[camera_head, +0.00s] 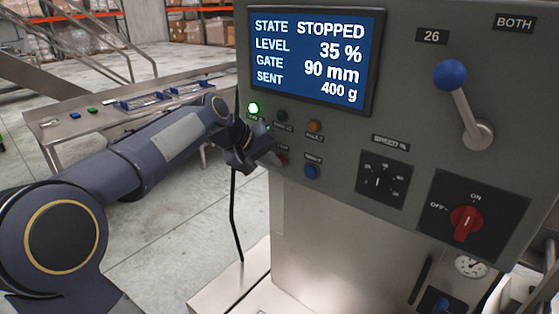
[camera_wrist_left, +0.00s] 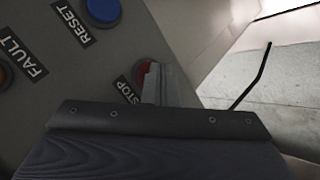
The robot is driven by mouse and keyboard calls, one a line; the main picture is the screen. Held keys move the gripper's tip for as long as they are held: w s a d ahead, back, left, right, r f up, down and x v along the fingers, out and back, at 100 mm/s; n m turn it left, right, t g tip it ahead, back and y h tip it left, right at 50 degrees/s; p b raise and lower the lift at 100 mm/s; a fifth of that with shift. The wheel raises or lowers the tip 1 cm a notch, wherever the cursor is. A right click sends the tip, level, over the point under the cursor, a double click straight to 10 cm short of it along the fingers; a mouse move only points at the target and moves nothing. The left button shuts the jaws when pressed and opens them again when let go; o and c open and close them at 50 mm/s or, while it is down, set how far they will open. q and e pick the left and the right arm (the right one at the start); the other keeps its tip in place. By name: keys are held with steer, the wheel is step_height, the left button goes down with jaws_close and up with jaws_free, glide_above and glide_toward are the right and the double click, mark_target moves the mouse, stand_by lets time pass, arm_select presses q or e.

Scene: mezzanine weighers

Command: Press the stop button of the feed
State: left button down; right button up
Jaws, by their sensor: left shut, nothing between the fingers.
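The red stop button (camera_head: 283,159) sits low on the grey control panel, partly hidden by my left gripper (camera_head: 270,156). In the left wrist view the red stop button (camera_wrist_left: 143,72) shows beside its STOP label, with a finger of my left gripper (camera_wrist_left: 158,84) covering part of it. The gripper is shut and empty, with its tip at the button; whether it touches or presses it I cannot tell. The display (camera_head: 312,60) reads STATE STOPPED, LEVEL 35 %, GATE 90 mm, SENT 400 g. My right gripper is not in view.
A blue reset button (camera_head: 312,171) is right of the stop button. A green lamp (camera_head: 253,108) glows; an orange fault lamp (camera_head: 314,126) is nearby. A speed dial (camera_head: 383,180), red switch (camera_head: 466,222) and blue-knobbed lever (camera_head: 450,75) are further right. A bench (camera_head: 75,130) stands behind my arm.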

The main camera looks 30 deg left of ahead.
arm_select(q)
steer(key=shift+s, duration=0.15)
steer(key=shift+s+b, duration=0.4)
steer(key=shift+s, duration=0.25)
steer(key=shift+a, duration=0.1)
steer(key=s+b, duration=0.2)
steer(key=s, duration=0.3)
steer(key=shift+a, duration=0.2)
stand_by(0.6)
steer(key=s+d+f+m+g+h, duration=0.1)
steer(key=s+d+f+m+g, duration=0.2)
steer(key=s+d+f, duration=1.4)
steer(key=s+f+m, duration=0.1)
steer(key=s+m, duration=0.1)
steer(key=m, duration=0.2)
steer(key=shift+d+f, duration=0.15)
steer(key=shift+f, duration=0.15)
